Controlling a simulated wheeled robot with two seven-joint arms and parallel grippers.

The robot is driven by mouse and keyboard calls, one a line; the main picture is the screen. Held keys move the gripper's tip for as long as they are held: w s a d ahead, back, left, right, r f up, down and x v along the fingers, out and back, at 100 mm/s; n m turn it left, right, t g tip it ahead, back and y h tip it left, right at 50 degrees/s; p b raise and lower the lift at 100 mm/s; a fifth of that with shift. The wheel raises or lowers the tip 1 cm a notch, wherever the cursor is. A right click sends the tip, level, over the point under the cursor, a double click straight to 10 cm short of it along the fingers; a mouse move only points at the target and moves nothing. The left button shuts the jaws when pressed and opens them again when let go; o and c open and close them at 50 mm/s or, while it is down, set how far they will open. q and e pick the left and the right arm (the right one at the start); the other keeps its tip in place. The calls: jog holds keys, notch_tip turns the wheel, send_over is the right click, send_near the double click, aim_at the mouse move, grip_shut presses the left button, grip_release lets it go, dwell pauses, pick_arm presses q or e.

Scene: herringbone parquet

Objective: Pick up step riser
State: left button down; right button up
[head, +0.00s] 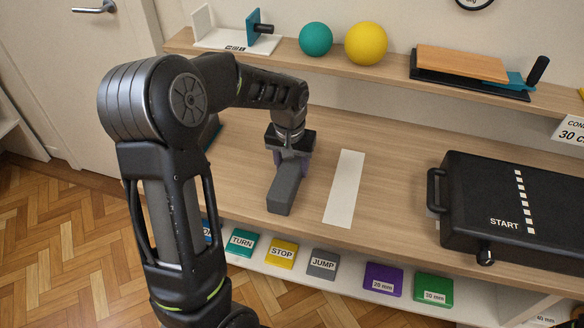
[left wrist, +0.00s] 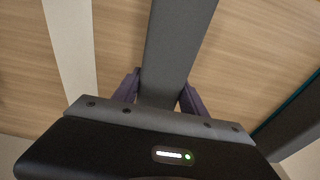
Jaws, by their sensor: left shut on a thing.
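The step riser appears to be a long, plain grey block (head: 284,192) on or just above the wooden bench; I cannot tell if it touches. My left gripper (head: 291,162) reaches down over the block's far part, its purple fingers shut on the two sides. In the left wrist view the grey block (left wrist: 180,45) runs between the fingers of my gripper (left wrist: 160,95). The block's far end is hidden by the gripper in the head view. My right gripper is not in view.
A white strip (head: 344,188) lies right of the block. A black case marked START (head: 500,205) stands farther right. A shelf behind holds a teal ball (head: 316,39) and a yellow ball (head: 366,44). Labelled blocks, such as STOP (head: 282,253), sit on a lower front shelf.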

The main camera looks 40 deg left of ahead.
aim_at(292, 162)
pick_arm(q)
notch_tip(292, 162, up, 10)
jog(key=shift+r, duration=0.1)
dwell(0.4)
dwell(0.4)
